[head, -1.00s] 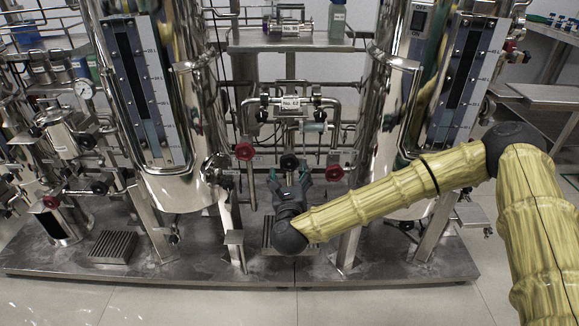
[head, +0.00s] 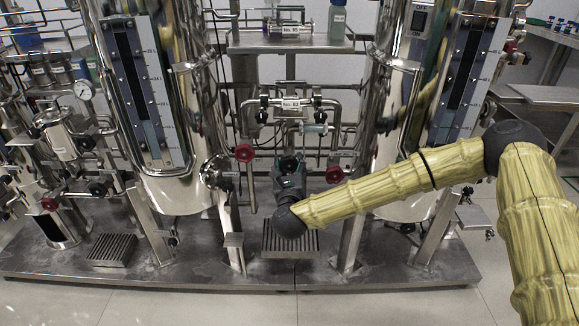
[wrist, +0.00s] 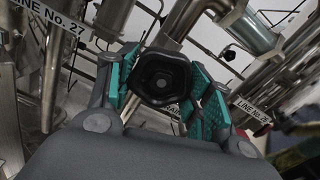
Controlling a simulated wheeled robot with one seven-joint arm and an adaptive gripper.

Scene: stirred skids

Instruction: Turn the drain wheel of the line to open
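A black drain wheel (wrist: 163,78) with a lobed rim and a dark hub faces the wrist camera. My gripper (wrist: 166,88) has its two teal-padded fingers on either side of the wheel, spread wide. The fingers are close to the rim; whether they touch it I cannot tell. In the head view the gripper (head: 289,176) is at the low piping between the two steel tanks, and it partly hides the black wheel (head: 289,162). A label reading LINE No. 27 (wrist: 62,20) shows at the left of the wrist view, and another LINE label (wrist: 250,108) at the right.
Red wheels stand left (head: 244,152) and right (head: 334,174) of the black one. Steel tanks (head: 180,150) flank the piping. A drain grate (head: 291,240) lies on the skid base below my gripper. Pipes crowd behind the wheel.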

